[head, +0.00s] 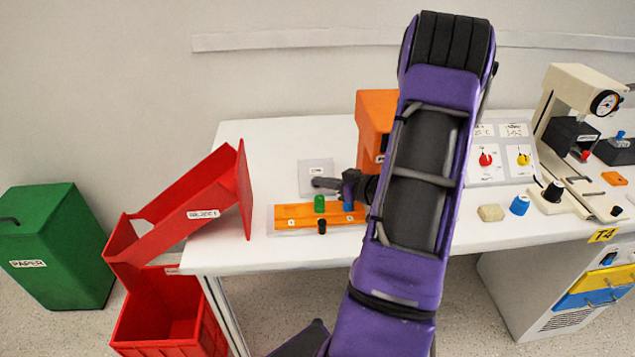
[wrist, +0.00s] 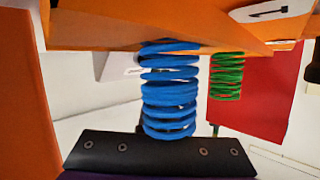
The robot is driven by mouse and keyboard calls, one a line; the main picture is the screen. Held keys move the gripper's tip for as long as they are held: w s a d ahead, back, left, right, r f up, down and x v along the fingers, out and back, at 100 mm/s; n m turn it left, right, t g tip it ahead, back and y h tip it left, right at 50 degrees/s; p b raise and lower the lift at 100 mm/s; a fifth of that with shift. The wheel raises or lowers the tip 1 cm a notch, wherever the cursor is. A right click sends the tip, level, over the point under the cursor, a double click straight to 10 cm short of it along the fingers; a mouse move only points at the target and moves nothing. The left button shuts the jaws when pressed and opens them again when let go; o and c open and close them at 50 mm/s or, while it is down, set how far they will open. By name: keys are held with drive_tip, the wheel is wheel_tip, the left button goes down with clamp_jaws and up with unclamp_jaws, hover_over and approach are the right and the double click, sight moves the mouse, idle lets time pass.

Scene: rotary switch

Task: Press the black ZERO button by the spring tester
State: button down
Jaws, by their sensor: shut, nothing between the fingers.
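My gripper (head: 320,183) is shut and empty, at the left part of the table, over or beside a small pale grey plate (head: 308,168) whose label I cannot read. In the wrist view its dark end (wrist: 155,152) is below a blue spring (wrist: 168,88). A beige stand with a dial gauge (head: 606,103), which looks like the spring tester, is at the far right, well away from my gripper. A small black button or knob (head: 616,211) is at its base. Its label is too small to read, so I cannot confirm it is ZERO.
An orange rack (head: 285,222) with green (head: 320,204), blue (head: 348,206) and black (head: 322,227) springs is in front of my gripper. My arm partly hides an orange box (head: 375,112). A red REJECT chute (head: 175,205) is left. Knobs and a control panel (head: 503,158) are right.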

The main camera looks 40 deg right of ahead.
drive_tip(key=shift+w+a+f+b, duration=0.1)
drive_tip(key=shift+w+f+b, duration=0.3)
drive_tip(key=shift+f, duration=0.25)
idle(1.0)
drive_tip(key=shift+s+a+f, duration=0.1)
drive_tip(key=shift+a, duration=0.05)
idle(0.4)
drive_tip(key=shift+s+a+r+p, duration=0.15)
drive_tip(key=shift+s+r+p, duration=0.1)
drive_tip(key=shift+r+p, duration=0.3)
drive_tip(key=shift+s+a+r+p, duration=0.1)
drive_tip(key=shift+s+r+p, duration=0.15)
drive_tip(key=shift+p, duration=0.45)
drive_tip(key=shift+s+a+r+p, duration=0.15)
drive_tip(key=shift+s+r+p, duration=0.1)
drive_tip(key=shift+r+p, duration=0.15)
drive_tip(key=shift+s+a+r+p, duration=0.1)
drive_tip(key=shift+s+r+p, duration=0.15)
drive_tip(key=shift+r, duration=0.2)
drive_tip(key=shift+s+r, duration=0.15)
drive_tip(key=shift+s, duration=0.1)
drive_tip(key=shift+r, duration=0.1)
